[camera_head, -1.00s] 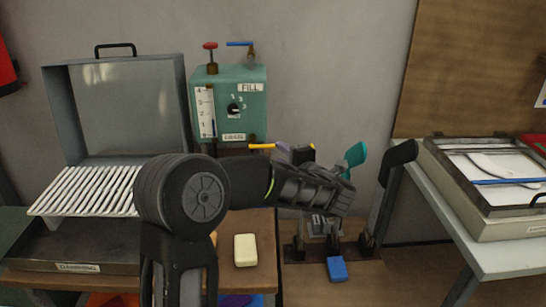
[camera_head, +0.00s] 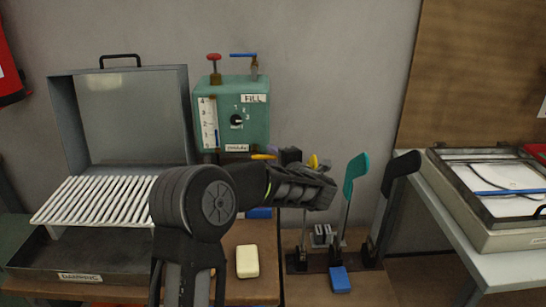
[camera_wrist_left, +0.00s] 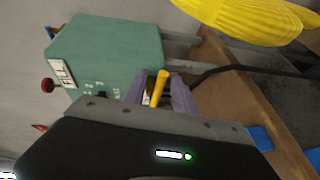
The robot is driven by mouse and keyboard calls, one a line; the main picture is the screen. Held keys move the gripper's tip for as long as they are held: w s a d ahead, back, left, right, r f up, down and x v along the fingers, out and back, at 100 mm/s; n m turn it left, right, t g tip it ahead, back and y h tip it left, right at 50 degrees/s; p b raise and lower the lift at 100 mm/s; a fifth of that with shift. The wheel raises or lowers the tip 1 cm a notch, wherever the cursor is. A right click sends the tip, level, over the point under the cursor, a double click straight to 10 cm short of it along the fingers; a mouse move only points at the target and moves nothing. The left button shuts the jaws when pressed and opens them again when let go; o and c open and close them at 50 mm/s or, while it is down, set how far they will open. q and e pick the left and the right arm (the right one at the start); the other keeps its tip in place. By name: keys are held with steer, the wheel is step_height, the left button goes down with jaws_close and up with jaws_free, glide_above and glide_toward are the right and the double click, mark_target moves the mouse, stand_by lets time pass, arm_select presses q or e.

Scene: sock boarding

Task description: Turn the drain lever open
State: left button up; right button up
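A yellow lever (camera_head: 263,156) sits low on the front of the green fill box (camera_head: 252,105); I take it to be the drain lever. In the left wrist view the yellow lever (camera_wrist_left: 158,88) stands between the two purple-grey fingers of my left gripper (camera_wrist_left: 164,92). The fingers are apart, with a gap beside the lever; contact is not clear. In the head view my left gripper (camera_head: 288,156) is just right of the lever and partly hidden by its wrist. My right gripper is not in view.
A yellow ribbed object (camera_wrist_left: 240,18) is close by in the wrist view. Teal (camera_head: 355,175) and black (camera_head: 400,168) upright paddles stand to the right. A cream block (camera_head: 247,261) and a blue block (camera_head: 339,279) lie in front. A slatted rack (camera_head: 95,200) is left.

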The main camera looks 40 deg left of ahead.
arm_select(q)
steer(key=shift+w+a, duration=0.1)
steer(key=shift+a, duration=0.1)
jaws_close()
steer(key=shift+f, duration=0.1)
stand_by(1.3)
